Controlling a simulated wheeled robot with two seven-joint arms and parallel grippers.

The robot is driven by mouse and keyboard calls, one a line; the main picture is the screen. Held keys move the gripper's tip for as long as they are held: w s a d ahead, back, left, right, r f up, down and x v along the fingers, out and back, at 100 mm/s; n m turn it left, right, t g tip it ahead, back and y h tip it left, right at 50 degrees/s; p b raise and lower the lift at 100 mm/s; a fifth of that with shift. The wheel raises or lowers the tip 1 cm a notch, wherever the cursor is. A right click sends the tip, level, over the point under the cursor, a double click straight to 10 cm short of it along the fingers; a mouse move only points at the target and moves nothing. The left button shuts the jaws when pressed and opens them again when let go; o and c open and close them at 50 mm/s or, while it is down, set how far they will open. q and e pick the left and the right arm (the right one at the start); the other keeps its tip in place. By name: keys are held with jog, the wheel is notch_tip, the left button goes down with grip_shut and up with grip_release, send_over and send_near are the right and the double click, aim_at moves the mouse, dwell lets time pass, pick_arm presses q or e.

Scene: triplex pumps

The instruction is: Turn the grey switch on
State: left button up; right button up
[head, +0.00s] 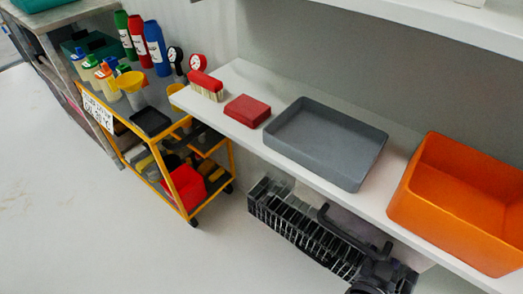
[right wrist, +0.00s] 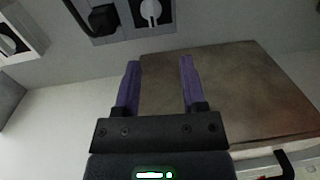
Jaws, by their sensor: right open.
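In the right wrist view, a rotary switch (right wrist: 151,11) with a pale knob sits on a grey plate at the top edge, partly cut off by the frame. A second switch with a black face and a pale knob (right wrist: 8,44) is on a white-framed panel at the far left. I cannot tell which one the task calls the grey switch. My right gripper (right wrist: 159,68) is open and empty, its two purple fingers pointing up toward the first switch, apart from it. Neither switch shows in the head view. My left gripper is not in view.
A black plug (right wrist: 102,19) with a cable sits left of the first switch. A brown box-like block (right wrist: 235,90) lies right of my fingers.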

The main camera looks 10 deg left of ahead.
pick_arm(q)
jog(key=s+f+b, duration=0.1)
jog(key=b, duration=0.1)
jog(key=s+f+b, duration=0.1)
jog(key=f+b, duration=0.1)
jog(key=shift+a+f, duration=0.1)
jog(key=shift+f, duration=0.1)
pick_arm(e)
jog(key=w+d+h, duration=0.1)
jog(key=w+d, duration=0.4)
jog(key=w, duration=0.3)
jog(key=shift+w+d+r+m, duration=0.3)
jog(key=shift+w+r+m, duration=0.05)
jog(key=shift+m, duration=0.05)
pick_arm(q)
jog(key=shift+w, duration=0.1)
pick_arm(e)
grip_shut()
